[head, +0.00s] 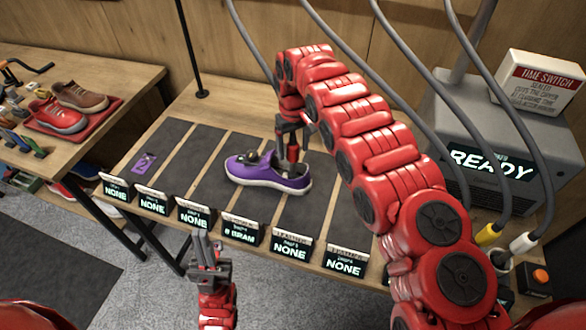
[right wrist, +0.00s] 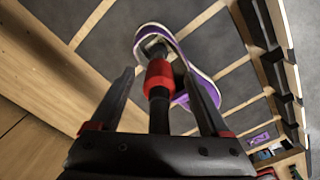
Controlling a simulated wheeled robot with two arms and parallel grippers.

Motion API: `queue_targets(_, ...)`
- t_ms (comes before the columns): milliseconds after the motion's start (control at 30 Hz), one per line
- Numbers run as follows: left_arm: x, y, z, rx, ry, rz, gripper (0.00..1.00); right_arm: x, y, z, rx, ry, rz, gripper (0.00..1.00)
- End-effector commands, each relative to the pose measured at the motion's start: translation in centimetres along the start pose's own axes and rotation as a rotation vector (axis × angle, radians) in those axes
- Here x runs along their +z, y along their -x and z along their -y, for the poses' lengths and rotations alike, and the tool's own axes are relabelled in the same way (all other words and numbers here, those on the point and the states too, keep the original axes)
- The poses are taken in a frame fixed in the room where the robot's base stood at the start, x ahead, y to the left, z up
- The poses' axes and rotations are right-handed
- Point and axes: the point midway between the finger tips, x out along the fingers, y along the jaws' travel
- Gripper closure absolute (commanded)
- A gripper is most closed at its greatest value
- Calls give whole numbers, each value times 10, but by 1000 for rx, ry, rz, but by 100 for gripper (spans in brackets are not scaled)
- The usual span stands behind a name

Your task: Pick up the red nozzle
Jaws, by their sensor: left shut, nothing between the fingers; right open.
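My right gripper (head: 291,158) reaches down over the purple shoe (head: 262,181), its jaws open. In the right wrist view, a black tool with a red band (right wrist: 158,75), seemingly the red nozzle, lies between the spread fingers (right wrist: 160,100). Clear gaps show on both sides of it, and its far end points at the shoe (right wrist: 205,92). In the head view the arm and gripper make it hard to pick out. My left gripper (head: 202,250) is shut and empty, in front of the bench.
The bench (head: 215,110) has dark mats and a front row of label screens (head: 241,232). A grey machine reading READY (head: 485,158) stands right, near yellow (head: 488,236) and white (head: 523,242) hose ends. Grey hoses hang overhead. A shoe tray (head: 105,113) sits left.

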Motion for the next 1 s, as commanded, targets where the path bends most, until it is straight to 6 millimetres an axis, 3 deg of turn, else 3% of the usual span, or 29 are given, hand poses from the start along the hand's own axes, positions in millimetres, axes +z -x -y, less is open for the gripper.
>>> queue_targets(100,-2,-11,0,0,0,0,100,-2,-10,1,-2,2,1,20)
queue_targets(400,-2,-10,0,0,0,0,100,-4,-43,-1,0,0,3,20)
queue_targets(700,-2,-10,0,0,0,0,100,-4,-46,-1,1,1,1,20)
queue_targets(1000,-2,-10,0,0,0,0,100,-4,-46,-1,0,0,1,73)
